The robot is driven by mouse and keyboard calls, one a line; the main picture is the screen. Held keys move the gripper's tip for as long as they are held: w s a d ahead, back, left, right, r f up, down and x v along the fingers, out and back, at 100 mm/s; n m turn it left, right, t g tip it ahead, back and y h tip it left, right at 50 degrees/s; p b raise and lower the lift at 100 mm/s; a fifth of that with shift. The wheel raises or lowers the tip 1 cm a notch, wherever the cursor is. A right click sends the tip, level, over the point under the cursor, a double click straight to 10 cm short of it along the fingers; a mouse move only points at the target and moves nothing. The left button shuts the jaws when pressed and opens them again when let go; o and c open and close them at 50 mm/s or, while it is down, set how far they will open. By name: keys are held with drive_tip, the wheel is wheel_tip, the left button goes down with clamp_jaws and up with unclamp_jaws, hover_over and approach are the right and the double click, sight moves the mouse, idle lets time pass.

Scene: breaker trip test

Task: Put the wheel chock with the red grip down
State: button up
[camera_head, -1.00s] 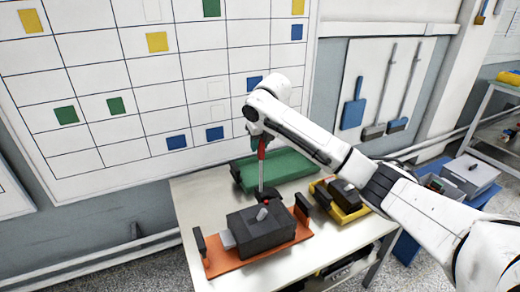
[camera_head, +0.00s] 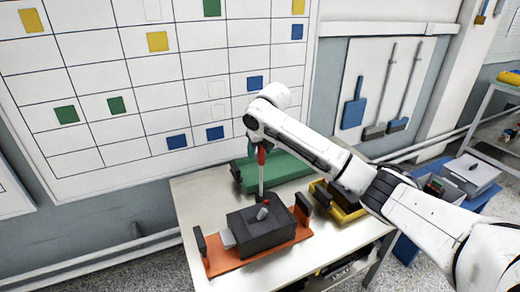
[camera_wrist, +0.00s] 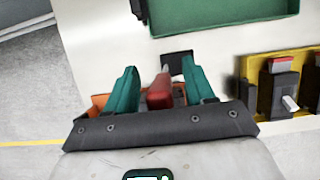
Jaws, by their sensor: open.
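The wheel chock's red grip (camera_head: 261,156) stands upright on a thin rod in the head view. The rod runs down behind the dark breaker box (camera_head: 265,230), and the foot of the chock is largely hidden there. My gripper (camera_head: 256,149) is at the top of the rod, over the back of the orange tray (camera_head: 228,268). In the wrist view my gripper's teal fingers (camera_wrist: 160,85) are open, one on each side of the red grip (camera_wrist: 160,94), with visible gaps. I cannot tell if the chock rests on the table.
A green tray (camera_head: 285,168) lies behind on the pale table (camera_head: 335,243). A yellow tray (camera_head: 345,218) with dark devices stands to the right. The orange tray's upright black handles (camera_head: 302,204) flank the box. A wall board (camera_head: 100,75) rises behind the table.

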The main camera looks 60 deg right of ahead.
drive_tip(key=v, duration=1.2)
drive_tip(key=shift+r, duration=0.15)
